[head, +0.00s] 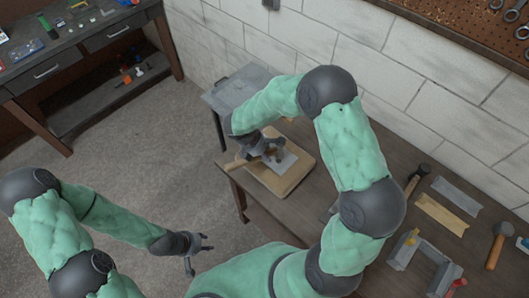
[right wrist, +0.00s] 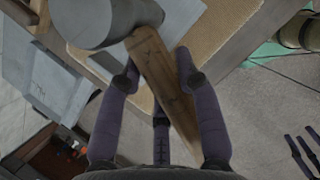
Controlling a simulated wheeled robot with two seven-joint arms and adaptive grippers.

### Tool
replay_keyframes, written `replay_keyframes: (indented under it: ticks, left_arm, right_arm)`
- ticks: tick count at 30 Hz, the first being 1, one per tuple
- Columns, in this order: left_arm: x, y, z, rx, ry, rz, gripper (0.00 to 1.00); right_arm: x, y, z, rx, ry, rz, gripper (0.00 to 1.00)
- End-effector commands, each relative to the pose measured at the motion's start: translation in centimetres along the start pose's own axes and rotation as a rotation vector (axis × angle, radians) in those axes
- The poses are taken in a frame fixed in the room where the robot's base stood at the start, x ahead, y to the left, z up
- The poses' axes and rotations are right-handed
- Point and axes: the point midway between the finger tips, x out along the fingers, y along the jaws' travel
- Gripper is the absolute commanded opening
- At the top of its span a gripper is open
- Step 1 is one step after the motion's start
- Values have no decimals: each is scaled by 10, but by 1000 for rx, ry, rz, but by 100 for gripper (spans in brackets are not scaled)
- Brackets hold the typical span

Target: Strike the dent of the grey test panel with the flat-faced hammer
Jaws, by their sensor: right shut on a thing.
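My right gripper (head: 264,151) is shut on the wooden handle (right wrist: 160,80) of a hammer. The hammer's grey, round head (right wrist: 105,20) shows at the top left of the right wrist view. The handle's end (head: 234,164) sticks out to the left in the head view. The grey test panel (head: 287,163) lies on a tan board (head: 268,180) at the bench's far left end, beneath the gripper and hammer. The panel also shows beside the hammer head (right wrist: 186,20). I cannot make out the dent. My left gripper (head: 198,252) is open and empty, away from the bench.
Two other hammers (head: 418,176) (head: 498,243) lie on the bench's right part. Grey and tan strips (head: 441,214) and a grey fixture (head: 421,264) are there too. A grey side table (head: 236,90) stands by the wall. A tool bench (head: 80,60) stands back left.

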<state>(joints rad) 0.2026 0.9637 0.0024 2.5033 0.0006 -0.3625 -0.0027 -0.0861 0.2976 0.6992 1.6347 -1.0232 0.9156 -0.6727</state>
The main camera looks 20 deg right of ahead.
Motion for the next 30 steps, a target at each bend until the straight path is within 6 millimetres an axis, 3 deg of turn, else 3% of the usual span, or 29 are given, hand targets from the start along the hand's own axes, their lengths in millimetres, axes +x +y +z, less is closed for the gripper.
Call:
replay_keyframes:
  ticks: [5,13,20,30]
  left_arm:
    - [9,-3,0,0,0,0,40]
    - [39,-14,-1,0,0,0,40]
    - [22,-8,-1,0,0,0,40]
    - [-17,6,1,0,0,0,40]
  right_arm:
    - [10,0,-4,0,0,1,0]
    - [46,1,-19,0,0,1,0]
    - [25,1,-10,1,0,2,0]
    - [-27,0,12,0,-1,2,0]
